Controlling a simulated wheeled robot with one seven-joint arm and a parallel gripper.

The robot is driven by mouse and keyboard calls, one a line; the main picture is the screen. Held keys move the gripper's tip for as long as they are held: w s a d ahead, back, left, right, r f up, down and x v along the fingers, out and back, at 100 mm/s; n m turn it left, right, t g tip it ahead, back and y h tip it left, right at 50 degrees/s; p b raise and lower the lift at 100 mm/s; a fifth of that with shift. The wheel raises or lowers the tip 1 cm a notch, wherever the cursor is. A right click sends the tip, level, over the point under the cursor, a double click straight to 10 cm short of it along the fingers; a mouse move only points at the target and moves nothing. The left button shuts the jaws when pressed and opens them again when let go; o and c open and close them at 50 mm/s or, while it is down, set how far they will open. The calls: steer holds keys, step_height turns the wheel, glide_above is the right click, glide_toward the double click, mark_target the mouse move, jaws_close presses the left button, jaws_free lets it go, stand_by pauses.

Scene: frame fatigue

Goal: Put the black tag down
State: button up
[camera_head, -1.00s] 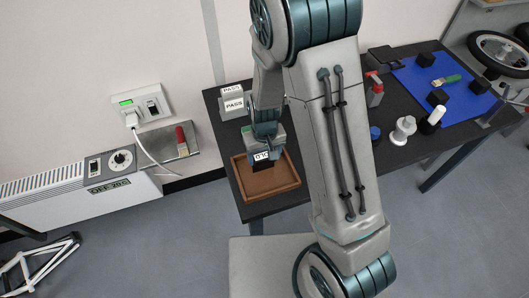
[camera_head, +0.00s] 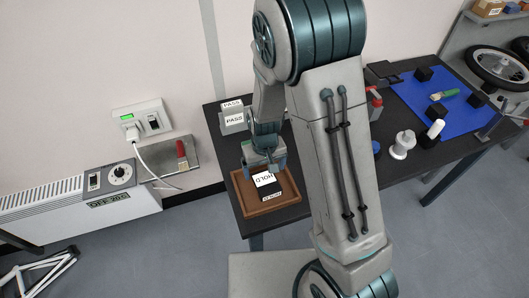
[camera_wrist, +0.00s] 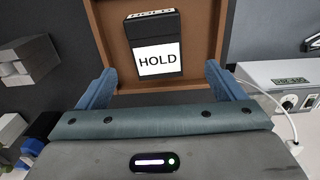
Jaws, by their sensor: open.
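The black tag (camera_head: 273,188) lies in the brown tray (camera_head: 249,207) on the dark table. It has a white label reading HOLD, and it also shows in the wrist view (camera_wrist: 154,30), inside the tray (camera_wrist: 210,75). My gripper (camera_head: 265,169) is just behind the tag in the head view. In the wrist view its two blue fingers (camera_wrist: 158,84) are spread wide, with nothing between them, and the tag lies beyond the fingertips. The tag appears apart from both fingers.
A white flanged part (camera_head: 403,143) and a blue mat (camera_head: 450,100) with black blocks are on the right part of the table. A heater (camera_head: 85,199) and a plugged cable are at the left wall.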

step_height(320, 180, up, 10)
steer(key=r, duration=0.1)
steer(key=s+d+r+m+t, duration=0.3)
steer(key=s+d+r+t, duration=0.1)
steer(key=s+d+r, duration=0.8)
steer(key=shift+b+v, duration=0.4)
steer(key=shift+v, duration=0.7)
stand_by(0.5)
